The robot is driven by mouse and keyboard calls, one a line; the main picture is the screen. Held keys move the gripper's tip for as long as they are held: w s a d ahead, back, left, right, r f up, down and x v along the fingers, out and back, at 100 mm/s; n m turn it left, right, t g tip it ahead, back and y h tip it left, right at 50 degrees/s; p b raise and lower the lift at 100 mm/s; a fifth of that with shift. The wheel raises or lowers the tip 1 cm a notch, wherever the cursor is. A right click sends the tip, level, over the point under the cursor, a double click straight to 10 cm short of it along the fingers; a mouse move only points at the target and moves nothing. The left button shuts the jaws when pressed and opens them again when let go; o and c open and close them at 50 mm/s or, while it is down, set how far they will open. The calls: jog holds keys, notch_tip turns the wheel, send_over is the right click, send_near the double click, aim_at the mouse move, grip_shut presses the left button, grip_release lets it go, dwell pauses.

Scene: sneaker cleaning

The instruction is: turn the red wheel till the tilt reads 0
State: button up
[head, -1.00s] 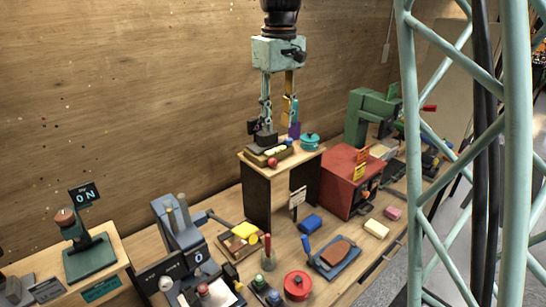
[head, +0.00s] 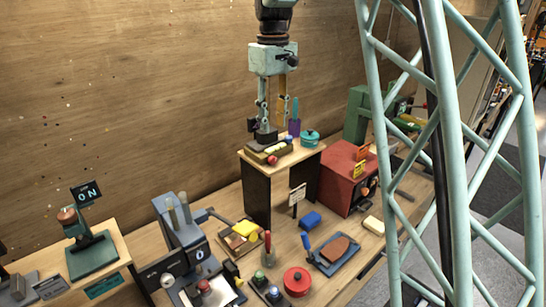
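My gripper (head: 271,124) hangs fingers down over the small raised wooden shelf (head: 313,155). Its two fingers look apart, with nothing clearly held; its tips are close above a dark block (head: 264,136) on the shelf. A grey-blue device (head: 176,234) at the lower left carries a plate reading 0 (head: 199,254); I cannot tell whether this is the tilt reading. A red knob-like part (head: 203,286) shows in front of it, and a round red lidded thing (head: 297,281) stands on the bench to the right. I cannot tell for sure which is the red wheel. My gripper is well away from both.
A red box-shaped machine (head: 345,178) stands to the right. A stand with an ON sign (head: 86,194) is at the left. Blue and yellow blocks crowd the bench.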

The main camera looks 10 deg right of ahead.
aim_at(273, 157)
jog(key=shift+f, duration=6.85)
jog(key=shift+c, duration=0.4)
jog(key=c, duration=0.8)
